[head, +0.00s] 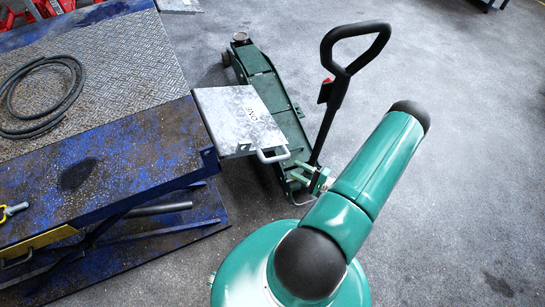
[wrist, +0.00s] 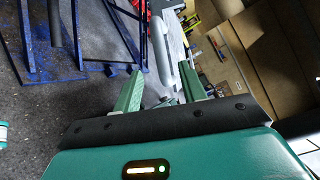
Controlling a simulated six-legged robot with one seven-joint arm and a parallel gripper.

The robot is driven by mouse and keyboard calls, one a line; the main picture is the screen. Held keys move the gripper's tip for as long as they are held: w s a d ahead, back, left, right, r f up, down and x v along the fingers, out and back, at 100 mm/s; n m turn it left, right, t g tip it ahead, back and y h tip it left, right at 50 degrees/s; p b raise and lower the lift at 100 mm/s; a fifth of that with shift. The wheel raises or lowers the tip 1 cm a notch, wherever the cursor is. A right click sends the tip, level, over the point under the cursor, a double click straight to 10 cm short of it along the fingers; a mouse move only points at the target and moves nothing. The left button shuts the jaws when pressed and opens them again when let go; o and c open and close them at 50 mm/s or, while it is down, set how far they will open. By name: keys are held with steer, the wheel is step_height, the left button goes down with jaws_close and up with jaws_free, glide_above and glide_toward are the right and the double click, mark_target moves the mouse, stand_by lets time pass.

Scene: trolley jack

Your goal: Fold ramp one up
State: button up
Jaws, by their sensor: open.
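Ramp one (head: 228,108), a grey metal plate marked ONE, juts out from the right edge of the blue lift table (head: 110,165), roughly level. A pale bar handle (head: 273,157) is on its near outer corner. My gripper (head: 302,176) is just right of the handle in the head view; its fingers look small and partly merge with the jack behind. In the wrist view my gripper (wrist: 163,88) is open, its two green fingers apart. A grey bar, seemingly the handle (wrist: 160,45), shows between and beyond the fingers; I cannot tell whether they touch it.
A green trolley jack (head: 262,82) with an upright black loop handle (head: 340,75) stands on the floor beside and partly behind the ramp. A black hose (head: 75,85) lies coiled on the table's tread plate. The grey floor to the right is clear.

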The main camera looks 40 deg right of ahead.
mark_target(279, 160)
steer(key=x, duration=1.1)
steer(key=shift+w+a, duration=0.1)
steer(key=shift+w, duration=0.2)
steer(key=shift+c, duration=0.3)
jaws_close()
